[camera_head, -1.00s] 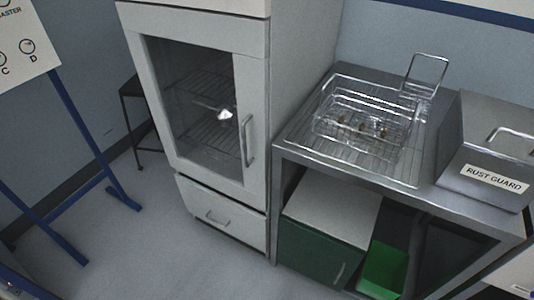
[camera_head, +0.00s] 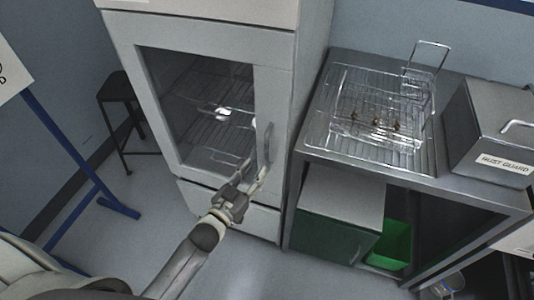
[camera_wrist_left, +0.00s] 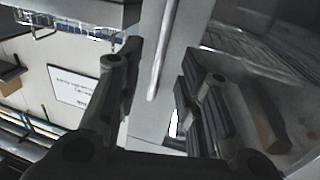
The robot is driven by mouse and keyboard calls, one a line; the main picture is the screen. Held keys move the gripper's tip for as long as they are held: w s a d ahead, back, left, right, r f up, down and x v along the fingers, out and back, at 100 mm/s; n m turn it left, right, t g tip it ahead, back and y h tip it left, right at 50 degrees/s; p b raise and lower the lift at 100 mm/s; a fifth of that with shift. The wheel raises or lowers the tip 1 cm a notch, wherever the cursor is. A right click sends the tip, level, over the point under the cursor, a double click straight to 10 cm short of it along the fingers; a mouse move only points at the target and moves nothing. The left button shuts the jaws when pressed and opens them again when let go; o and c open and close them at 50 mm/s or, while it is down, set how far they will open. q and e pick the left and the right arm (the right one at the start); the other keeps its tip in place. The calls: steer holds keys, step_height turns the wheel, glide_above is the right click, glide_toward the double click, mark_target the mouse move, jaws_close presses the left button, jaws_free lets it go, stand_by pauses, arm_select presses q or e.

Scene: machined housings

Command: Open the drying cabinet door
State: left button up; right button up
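The drying cabinet (camera_head: 278,60) stands in the middle of the head view. Its glazed door (camera_head: 148,90) is shut, with wire shelves behind the glass. The vertical bar handle (camera_head: 268,145) is on the door's right side; it also shows in the left wrist view (camera_wrist_left: 158,55). My left gripper (camera_head: 253,175) is open, in front of the door at the handle's lower end. In the left wrist view its two fingers (camera_wrist_left: 155,88) stand apart with the handle between them in the picture; I cannot tell whether they touch it. My right gripper is not in view.
A steel bench (camera_head: 345,168) with a wire basket (camera_head: 385,100) and a RUST GUARD box (camera_head: 495,130) stands right of the cabinet. A green bin (camera_head: 392,245) is below. A dark stool (camera_head: 118,95) and blue stand (camera_head: 70,150) are at left. A drawer is under the door.

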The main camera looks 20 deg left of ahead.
mark_target(266, 156)
arm_select(q)
steer(key=p+x, duration=0.1)
steer(key=x, duration=0.6)
steer(key=shift+w, duration=0.45)
steer(key=shift+f, duration=0.1)
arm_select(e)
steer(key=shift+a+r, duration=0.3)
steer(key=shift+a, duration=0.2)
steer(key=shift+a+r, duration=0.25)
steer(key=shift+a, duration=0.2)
arm_select(q)
steer(key=shift+c, duration=0.3)
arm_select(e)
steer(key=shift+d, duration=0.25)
arm_select(q)
jaws_close()
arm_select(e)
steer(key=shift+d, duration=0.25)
